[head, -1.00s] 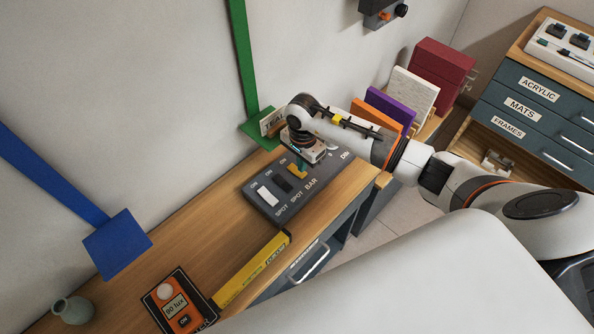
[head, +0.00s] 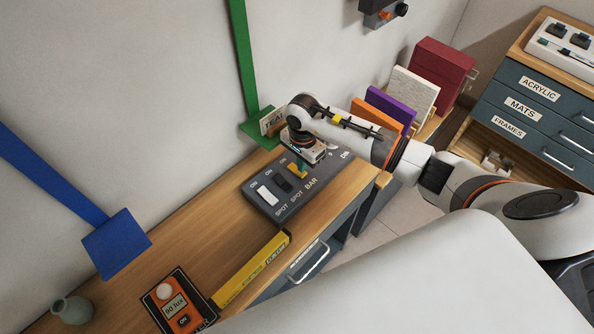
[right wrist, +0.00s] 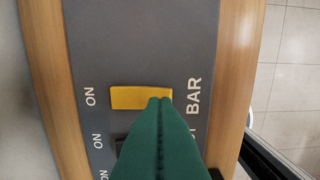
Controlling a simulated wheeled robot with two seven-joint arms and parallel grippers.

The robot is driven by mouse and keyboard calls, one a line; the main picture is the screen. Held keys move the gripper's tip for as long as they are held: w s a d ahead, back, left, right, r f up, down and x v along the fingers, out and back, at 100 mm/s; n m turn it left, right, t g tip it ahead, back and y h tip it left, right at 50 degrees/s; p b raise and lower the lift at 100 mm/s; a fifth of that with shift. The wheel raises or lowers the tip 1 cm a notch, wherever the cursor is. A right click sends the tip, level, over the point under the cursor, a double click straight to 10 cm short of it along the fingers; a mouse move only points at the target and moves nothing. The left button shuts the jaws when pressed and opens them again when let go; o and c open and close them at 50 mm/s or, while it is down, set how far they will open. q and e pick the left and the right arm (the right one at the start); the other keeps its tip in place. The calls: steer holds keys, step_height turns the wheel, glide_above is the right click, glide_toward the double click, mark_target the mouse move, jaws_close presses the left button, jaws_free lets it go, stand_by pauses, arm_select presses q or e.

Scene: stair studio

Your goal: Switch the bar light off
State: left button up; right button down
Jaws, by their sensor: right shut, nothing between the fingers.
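A dark grey switch panel (head: 315,191) lies on the wooden bench top. It carries a white rocker (head: 267,195), a dark rocker (head: 283,184) and a yellow rocker (head: 298,172), the last beside the label BAR. In the right wrist view the yellow rocker (right wrist: 132,97) lies between ON and BAR. My right gripper (head: 300,167) is over the panel, shut and empty. Its green fingertips (right wrist: 160,101) overlap the BAR end of the yellow rocker. I cannot tell whether they touch it. My left gripper is not in view.
An orange meter (head: 177,307) with a lux readout and a yellow bar-shaped object (head: 252,268) are on the bench. Coloured panels (head: 392,102) stand behind my right arm. A green strip (head: 243,60) and a blue strip (head: 50,170) run along the wall.

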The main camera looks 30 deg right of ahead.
steer(key=shift+f+b, duration=0.9)
steer(key=shift+f, duration=0.05)
stand_by(0.4)
steer(key=shift+r+p, duration=2.05)
steer(key=shift+r, duration=1.5)
